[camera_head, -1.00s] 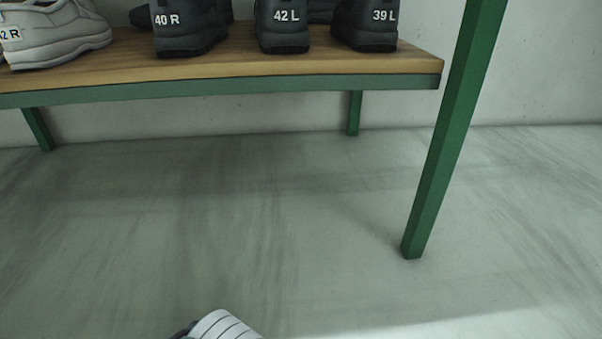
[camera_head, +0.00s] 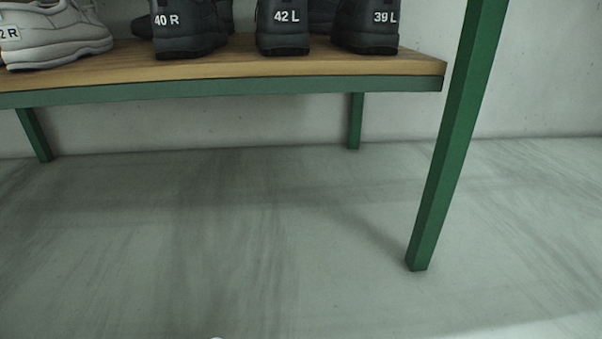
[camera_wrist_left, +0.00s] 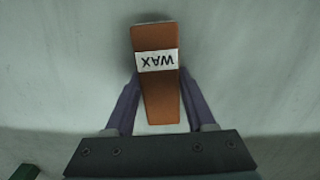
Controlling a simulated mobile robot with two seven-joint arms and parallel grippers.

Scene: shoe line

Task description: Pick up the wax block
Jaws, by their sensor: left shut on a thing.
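The wax block (camera_wrist_left: 158,98) is a long reddish-brown block with a white label reading WAX, upside down in the left wrist view. My left gripper (camera_wrist_left: 160,85) is shut on it, with one purple finger on each side of the block. The block reaches out past the fingertips. A pale floor or wall surface lies behind it, and I cannot tell whether the block touches it. The block does not show in the head view. My right gripper is in neither view.
A wooden shelf (camera_head: 250,68) with a green frame (camera_head: 250,88) holds several shoes, including black ones (camera_head: 284,30) and a pale one (camera_head: 55,40). A green leg (camera_head: 445,170) stands on the right. The floor (camera_head: 230,230) below is clear.

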